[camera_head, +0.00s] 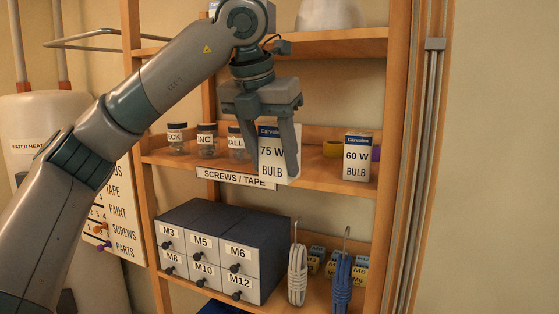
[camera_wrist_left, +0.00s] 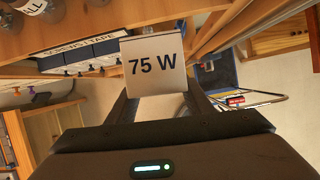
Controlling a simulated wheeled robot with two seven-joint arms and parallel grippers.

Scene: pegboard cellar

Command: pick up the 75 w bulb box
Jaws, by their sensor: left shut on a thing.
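The 75 W bulb box (camera_head: 271,158) is white with a blue band and the words "75 W BULB". My left gripper (camera_head: 273,172) is shut on it, one finger on each side. The box looks upright in front of the "SCREWS / TAPE" shelf (camera_head: 315,174); I cannot tell whether its base touches the shelf. In the left wrist view, the box face marked "75 W" (camera_wrist_left: 155,66) sits between the fingers of the left gripper (camera_wrist_left: 158,98). My right gripper is in neither view.
Labelled jars (camera_head: 207,142) stand to the left. Below are a drawer cabinet (camera_head: 223,254) and hanging cords (camera_head: 298,274). A wooden upright (camera_head: 397,120) bounds the shelf's right side.

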